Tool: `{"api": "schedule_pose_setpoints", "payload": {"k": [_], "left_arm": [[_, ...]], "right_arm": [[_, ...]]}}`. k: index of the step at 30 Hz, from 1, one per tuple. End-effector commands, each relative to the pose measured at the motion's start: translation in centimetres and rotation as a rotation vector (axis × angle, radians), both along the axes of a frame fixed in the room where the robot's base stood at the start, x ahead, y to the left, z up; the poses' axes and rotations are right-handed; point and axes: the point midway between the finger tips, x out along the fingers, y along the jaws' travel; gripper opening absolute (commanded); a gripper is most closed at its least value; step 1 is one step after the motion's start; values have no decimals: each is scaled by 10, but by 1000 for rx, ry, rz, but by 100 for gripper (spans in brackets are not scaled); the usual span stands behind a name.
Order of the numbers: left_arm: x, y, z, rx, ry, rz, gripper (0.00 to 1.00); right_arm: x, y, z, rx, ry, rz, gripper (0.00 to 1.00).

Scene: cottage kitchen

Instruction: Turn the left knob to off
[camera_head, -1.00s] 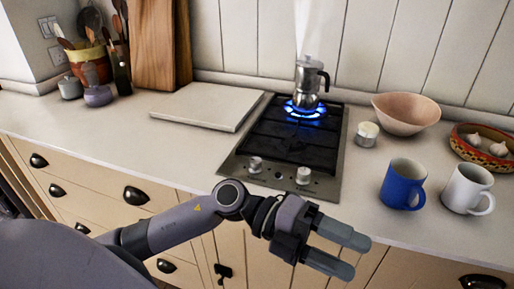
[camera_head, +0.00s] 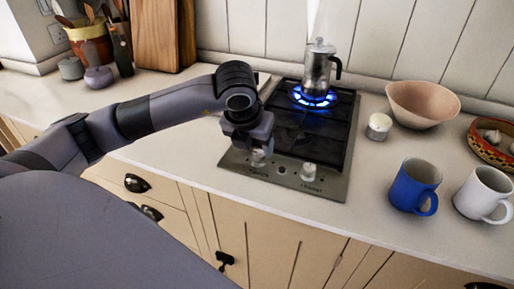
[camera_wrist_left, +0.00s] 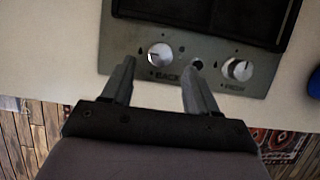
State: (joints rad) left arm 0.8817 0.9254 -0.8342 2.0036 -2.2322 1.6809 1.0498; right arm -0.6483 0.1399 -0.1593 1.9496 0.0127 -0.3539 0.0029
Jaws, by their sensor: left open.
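The left knob (camera_head: 258,158) is a pale round knob on the hob's front strip, partly hidden by my left gripper in the head view. In the left wrist view the left knob (camera_wrist_left: 159,55) sits above a "BACK" label, between and just beyond the fingertips. My left gripper (camera_head: 257,147) points down over it, open and empty; its two spread fingers show in the left wrist view (camera_wrist_left: 158,66). Contact with the knob cannot be told. The right knob (camera_head: 308,172) stands clear beside it. The hob (camera_head: 327,188) has a blue flame (camera_head: 315,97) burning at its back burner.
A metal moka pot (camera_head: 318,68) stands over the flame. A small white-lidded jar (camera_head: 379,126), a pink bowl (camera_head: 423,104), a blue mug (camera_head: 414,185) and a white mug (camera_head: 484,193) are to the right. Wooden boards (camera_head: 154,38) stand behind. The counter's front edge is clear.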

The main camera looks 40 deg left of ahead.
Motion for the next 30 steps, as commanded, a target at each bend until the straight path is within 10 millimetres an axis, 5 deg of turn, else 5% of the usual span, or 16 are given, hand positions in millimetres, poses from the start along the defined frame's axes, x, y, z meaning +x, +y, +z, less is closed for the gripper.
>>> {"api": "schedule_pose_setpoints", "payload": {"k": [7,17,22,30], "left_arm": [[11,2,-28,-1,3,-2,59],[13,2,-33,-2,1,-4,59],[13,2,-33,-2,1,-4,7],[13,3,-34,-2,1,-16,3]], "right_arm": [[0,0,5,0,0,0,43],[0,0,5,0,1,0,43],[0,0,5,0,1,0,43],[0,0,2,0,1,0,43]]}}
